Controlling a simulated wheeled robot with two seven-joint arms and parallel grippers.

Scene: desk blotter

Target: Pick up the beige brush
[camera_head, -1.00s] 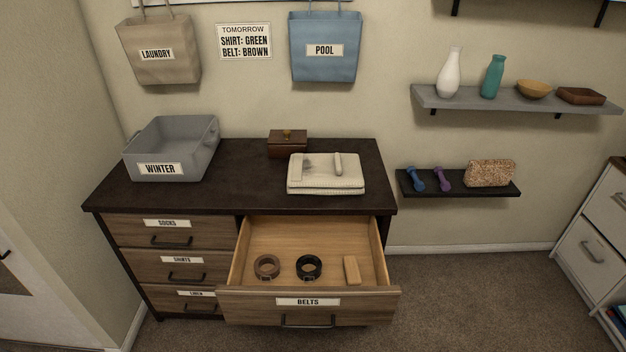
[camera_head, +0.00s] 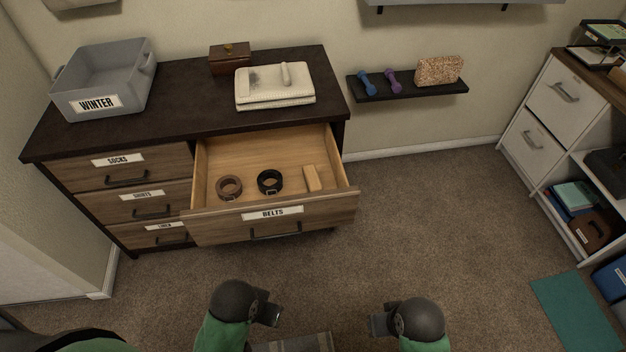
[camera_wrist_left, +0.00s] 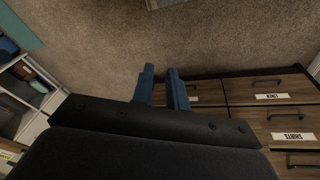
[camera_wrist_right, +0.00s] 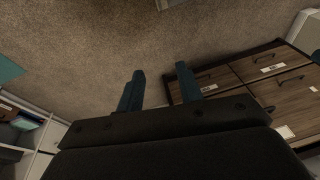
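A small beige elongated piece (camera_head: 285,74), which looks like the brush, lies on a folded cream cloth (camera_head: 262,99) on the dresser top. A grey patch shows on the cloth to its left. A plain tan block (camera_head: 312,178) lies in the open belts drawer (camera_head: 222,163); I cannot tell its kind. My left gripper (camera_head: 270,314) and right gripper (camera_head: 377,326) are low in the head view, in front of the drawer and far from the cloth. In the left wrist view (camera_wrist_left: 161,88) and right wrist view (camera_wrist_right: 160,90) the fingers are apart with nothing between them.
The drawer juts out from the dresser (camera_head: 150,90) and holds a brown belt (camera_head: 229,187) and a black belt (camera_head: 269,181). A grey bin (camera_head: 121,82) and a brown box (camera_head: 230,58) stand on top. A wall shelf (camera_head: 408,91) is at right.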

